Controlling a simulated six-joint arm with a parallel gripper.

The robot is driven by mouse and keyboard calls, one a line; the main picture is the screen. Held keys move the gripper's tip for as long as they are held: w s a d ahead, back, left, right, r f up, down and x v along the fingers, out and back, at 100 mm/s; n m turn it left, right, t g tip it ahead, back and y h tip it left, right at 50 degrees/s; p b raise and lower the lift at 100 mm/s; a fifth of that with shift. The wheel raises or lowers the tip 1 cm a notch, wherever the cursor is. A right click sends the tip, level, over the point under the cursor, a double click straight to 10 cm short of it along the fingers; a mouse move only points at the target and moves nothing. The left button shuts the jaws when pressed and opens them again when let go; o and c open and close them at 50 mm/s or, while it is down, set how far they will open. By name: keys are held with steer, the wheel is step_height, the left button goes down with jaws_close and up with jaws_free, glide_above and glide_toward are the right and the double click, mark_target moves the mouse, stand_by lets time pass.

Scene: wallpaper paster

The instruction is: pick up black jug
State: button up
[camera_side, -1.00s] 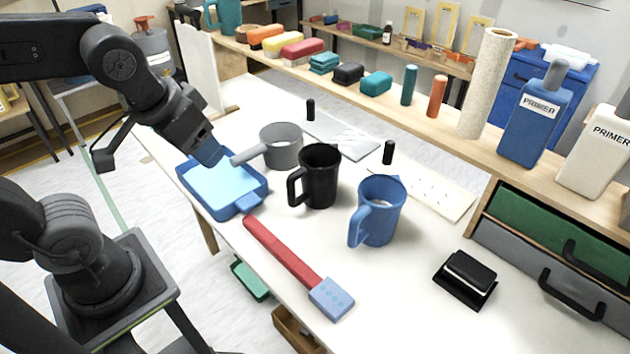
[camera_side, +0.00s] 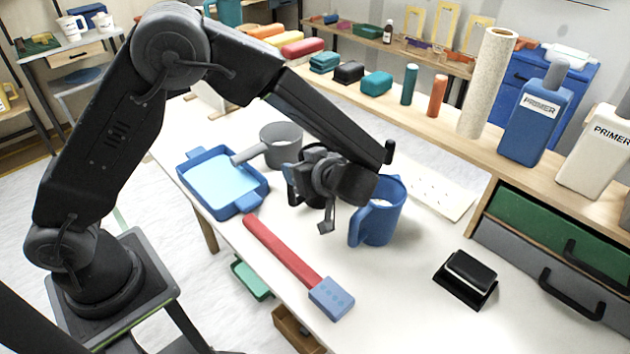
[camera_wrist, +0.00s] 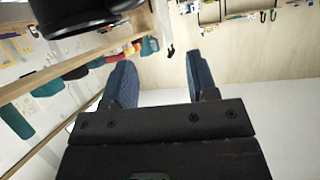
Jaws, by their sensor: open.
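The black jug stands upright on the white table, and its handle (camera_side: 293,191) shows at the left of my wrist in the side view. The rest of it is mostly hidden behind my wrist. My gripper (camera_side: 291,168) is low at the jug, with a bit of a blue finger showing near the handle. Whether it touches the jug cannot be told. In the wrist view my gripper (camera_wrist: 161,75) has its two blue fingers apart with nothing between them. A dark rounded shape at the top left there may be the jug.
A blue mug (camera_side: 383,222) stands close to the right of my wrist. A grey saucepan (camera_side: 284,150) is behind, and a blue tray (camera_side: 224,203) is at the left. A red-handled brush (camera_side: 285,255) lies in front. The table's right front is clear around a black block (camera_side: 468,275).

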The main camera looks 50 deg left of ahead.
steer(key=f, duration=0.1)
glide_toward(291, 190)
steer(key=a+f, duration=0.3)
steer(key=shift+w+r+x, duration=0.15)
steer(key=shift+w+x, duration=0.05)
steer(key=shift+x, duration=1.05)
steer(key=shift+w+r+x, duration=0.1)
steer(key=shift+w+x, duration=0.1)
steer(key=shift+x, duration=1.05)
steer(key=shift+w+r+x, duration=0.15)
steer(key=shift+x, duration=1.15)
jaws_close()
steer(key=shift+y, duration=0.3)
